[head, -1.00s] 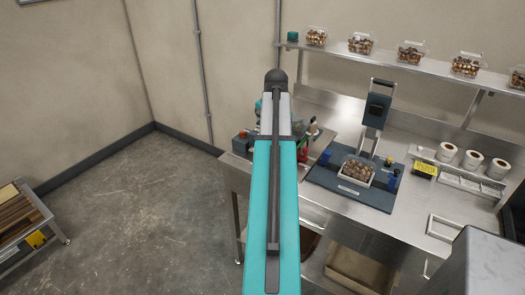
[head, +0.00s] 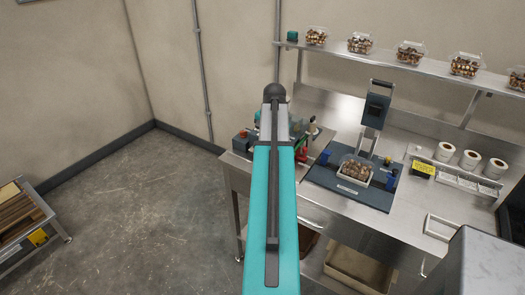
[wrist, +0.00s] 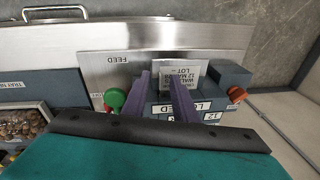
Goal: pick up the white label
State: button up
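The white label (wrist: 187,72) shows in the wrist view, with dark upside-down print including "LOT" and "12 MAR". It sticks up at the dark blue-grey labelled device (wrist: 228,78). My gripper (wrist: 159,75) has two purple fingers, spread apart, with their tips at the label. The right finger covers part of the label; I cannot tell whether either finger touches it. In the head view my arm hides the gripper and the label.
A tray of nuts (head: 354,172) sits on the dark press (head: 325,176) to the right. White rolls (head: 470,160) stand farther right.

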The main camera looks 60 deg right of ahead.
grip_shut()
jog(key=shift+d+r, duration=0.1)
jog(key=shift+r, duration=0.1)
dwell(0.6)
jog(key=shift+r+p, duration=1.5)
jog(key=shift+r, duration=0.35)
jog(key=s+a, duration=0.9)
jog(key=s, duration=0.1)
jog(key=shift+s+r+p, duration=0.2)
jog(key=shift+p, duration=0.25)
jog(key=shift+s+a+b, duration=0.15)
jog(key=shift+a+b, duration=0.05)
jog(key=shift+b, duration=0.6)
